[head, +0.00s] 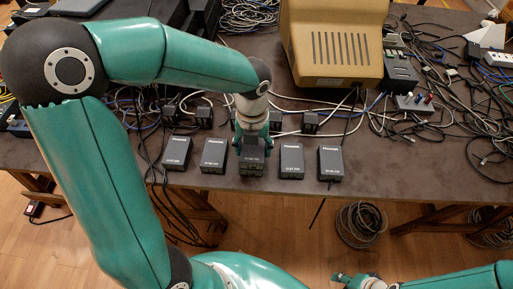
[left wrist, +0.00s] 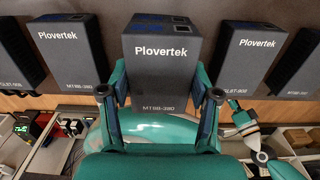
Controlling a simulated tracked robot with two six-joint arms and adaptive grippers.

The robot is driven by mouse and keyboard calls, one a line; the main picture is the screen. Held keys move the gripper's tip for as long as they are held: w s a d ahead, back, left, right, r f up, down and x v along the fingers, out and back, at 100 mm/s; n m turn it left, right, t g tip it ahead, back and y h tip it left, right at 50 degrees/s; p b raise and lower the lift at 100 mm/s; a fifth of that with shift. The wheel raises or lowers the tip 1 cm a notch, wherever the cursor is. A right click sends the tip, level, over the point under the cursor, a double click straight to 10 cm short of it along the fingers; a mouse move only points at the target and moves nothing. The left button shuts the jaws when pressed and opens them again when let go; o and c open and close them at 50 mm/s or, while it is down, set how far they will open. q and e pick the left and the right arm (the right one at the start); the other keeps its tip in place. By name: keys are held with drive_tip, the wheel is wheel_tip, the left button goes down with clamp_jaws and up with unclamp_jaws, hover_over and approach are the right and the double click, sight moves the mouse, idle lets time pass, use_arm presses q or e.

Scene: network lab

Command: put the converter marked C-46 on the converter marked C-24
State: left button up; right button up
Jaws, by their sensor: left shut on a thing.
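Several black box-shaped converters stand in a row along the front of the table. From left to right in the head view are the far-left converter (head: 177,153), a second converter (head: 214,156), the held converter (head: 251,167), a fourth (head: 291,161) and a far-right one (head: 330,163). My left gripper (head: 252,140) is shut on the middle one, which fills the centre of the left wrist view (left wrist: 160,70). Whether it is clear of the table I cannot tell. No C-46 or C-24 marking is readable. My right gripper (head: 358,281) is low at the bottom right, away from the converters.
Small black adapters (head: 204,116) with cables stand behind the row. A beige monitor (head: 335,45) is at the back. Tangled cables and a switch box (head: 413,103) cover the right side. Bare table (head: 385,170) lies right of the row, near the front edge.

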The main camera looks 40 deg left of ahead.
sight(253, 147)
use_arm(q)
drive_tip(key=o, duration=1.4)
drive_tip(key=shift+f, duration=0.1)
wheel_tip(253, 147, up, 12)
drive_tip(key=shift+r+p, duration=0.15)
drive_tip(key=shift+p, duration=1)
